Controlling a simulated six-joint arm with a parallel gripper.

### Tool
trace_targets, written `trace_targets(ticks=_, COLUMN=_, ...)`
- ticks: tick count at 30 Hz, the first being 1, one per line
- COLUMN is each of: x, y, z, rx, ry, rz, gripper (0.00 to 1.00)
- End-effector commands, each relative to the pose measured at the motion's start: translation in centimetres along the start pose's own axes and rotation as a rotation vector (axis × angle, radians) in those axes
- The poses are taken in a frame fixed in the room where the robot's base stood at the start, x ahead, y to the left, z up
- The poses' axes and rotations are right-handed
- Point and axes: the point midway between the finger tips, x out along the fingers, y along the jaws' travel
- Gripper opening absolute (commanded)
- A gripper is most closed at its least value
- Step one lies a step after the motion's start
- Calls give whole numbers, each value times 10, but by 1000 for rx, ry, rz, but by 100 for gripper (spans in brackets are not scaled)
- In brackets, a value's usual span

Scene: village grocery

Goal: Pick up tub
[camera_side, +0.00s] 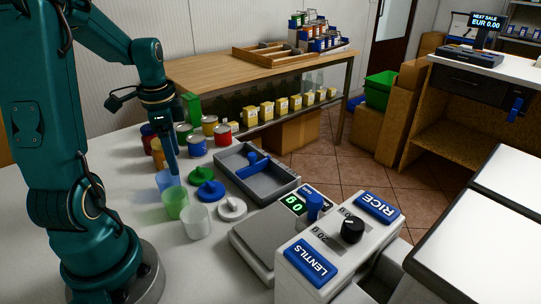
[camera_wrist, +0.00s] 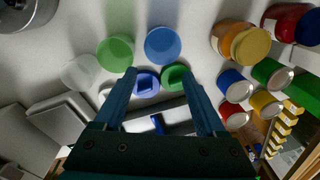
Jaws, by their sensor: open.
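Three translucent tubs stand in a row on the white counter: a blue tub (camera_side: 166,183), a green tub (camera_side: 175,205) and a clear tub (camera_side: 195,224). In the wrist view the blue tub (camera_wrist: 163,45) lies just beyond my fingertips, with the green tub (camera_wrist: 115,53) and the clear tub (camera_wrist: 80,70) to its left. Green (camera_side: 201,176), blue (camera_side: 210,191) and white (camera_side: 232,209) knobbed lids lie beside them. My gripper (camera_wrist: 159,76) is open and empty, pointing down. In the side view my gripper (camera_side: 172,167) is at the blue tub's rim; contact cannot be told.
Several cans, among them a red-labelled one (camera_side: 222,136), crowd behind the tubs. A scale (camera_side: 258,240) and a rice and lentils dispenser (camera_side: 335,240) stand at the right. The near left counter is bare.

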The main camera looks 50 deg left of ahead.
Motion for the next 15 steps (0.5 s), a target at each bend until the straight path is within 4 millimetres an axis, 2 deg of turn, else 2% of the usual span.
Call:
trace_targets(ticks=1, x=8, y=-3, z=11, rx=-48, ry=-10, rz=28, gripper=73)
trace_targets(ticks=5, x=16, y=-4, z=24, rx=-104, ry=-20, rz=61, gripper=73)
trace_targets(ticks=8, x=22, y=-4, z=26, rx=-114, ry=-21, rz=64, gripper=73)
trace_targets(ticks=15, x=51, y=-1, z=26, rx=-113, ry=-22, rz=65, gripper=73)
